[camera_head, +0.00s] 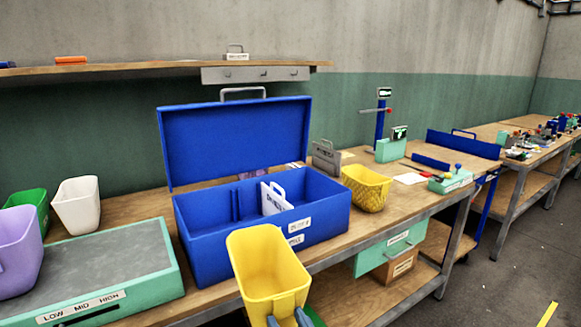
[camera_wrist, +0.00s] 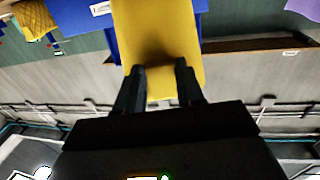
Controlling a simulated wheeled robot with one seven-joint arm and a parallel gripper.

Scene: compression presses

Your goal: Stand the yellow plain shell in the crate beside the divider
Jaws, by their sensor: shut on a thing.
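The yellow plain shell (camera_head: 268,272) is an open-topped, smooth tub in front of the blue crate's near wall in the head view. My gripper (camera_head: 289,319) is shut on its near lower end. In the wrist view the shell (camera_wrist: 158,40) lies between the two dark fingers of my gripper (camera_wrist: 158,84). The blue crate (camera_head: 207,243) stands on the bench with its lid (camera_head: 238,140) raised. The white divider (camera_head: 275,198) with a handle stands inside it, with dark blue slots to its left. The shell hides part of the crate's front, and the crate floor is mostly hidden.
A yellow textured tub (camera_head: 367,188) and a grey handled plate (camera_head: 326,157) stand right of the crate. A mint-green box marked LOW MID HIGH (camera_head: 100,268) stands left, with purple (camera_head: 16,250), green (camera_head: 31,203) and white (camera_head: 77,205) tubs. A shelf (camera_head: 130,68) runs above.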

